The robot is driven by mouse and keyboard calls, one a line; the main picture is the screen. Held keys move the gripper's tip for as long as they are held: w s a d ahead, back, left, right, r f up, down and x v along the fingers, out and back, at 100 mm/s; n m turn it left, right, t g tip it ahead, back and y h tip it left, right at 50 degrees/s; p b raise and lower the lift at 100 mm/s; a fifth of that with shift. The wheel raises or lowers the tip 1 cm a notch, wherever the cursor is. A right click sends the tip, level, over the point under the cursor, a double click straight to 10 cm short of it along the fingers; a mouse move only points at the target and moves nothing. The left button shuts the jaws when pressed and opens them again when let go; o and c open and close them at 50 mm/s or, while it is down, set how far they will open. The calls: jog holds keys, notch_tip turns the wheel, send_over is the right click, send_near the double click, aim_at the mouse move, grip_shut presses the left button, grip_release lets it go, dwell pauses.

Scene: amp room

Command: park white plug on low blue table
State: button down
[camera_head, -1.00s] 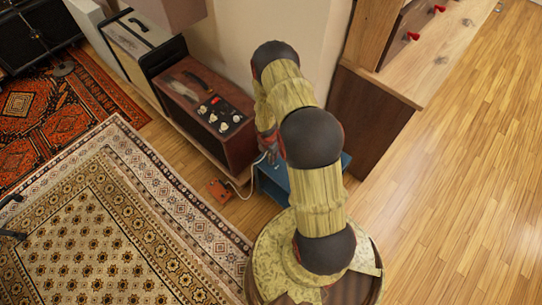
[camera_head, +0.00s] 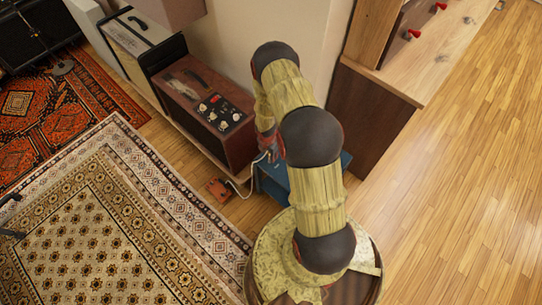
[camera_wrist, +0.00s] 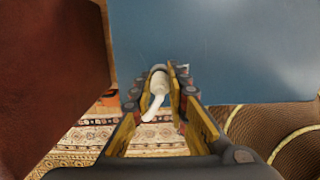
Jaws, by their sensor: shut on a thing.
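The white plug (camera_wrist: 157,88) is between the two fingers of my gripper (camera_wrist: 160,92) in the wrist view, with its white cable hanging toward the picture's bottom. My gripper is shut on it. The low blue table (camera_wrist: 225,45) fills the upper right of the wrist view, and the fingertips overlap its near edge. I cannot tell whether the plug touches the tabletop. In the head view the blue table (camera_head: 272,188) shows partly behind my arm, and the plug is too small to make out there. The white cable (camera_head: 246,186) runs down to a small orange-red box.
The orange-red box (camera_head: 219,188) lies on the wood floor beside the patterned rug (camera_head: 110,235). A brown amplifier (camera_head: 205,110) stands left of the blue table. A wooden cabinet (camera_head: 372,115) stands to the right. Open wood floor (camera_head: 470,200) lies at the far right.

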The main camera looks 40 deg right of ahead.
jog(key=shift+f, duration=0.1)
jog(key=c, duration=1.7)
grip_release()
jog(key=shift+o, duration=0.2)
notch_tip(320, 180, up, 12)
jog(key=a, duration=0.1)
jog(key=shift+a, duration=0.25)
jog(key=shift+s, duration=0.1)
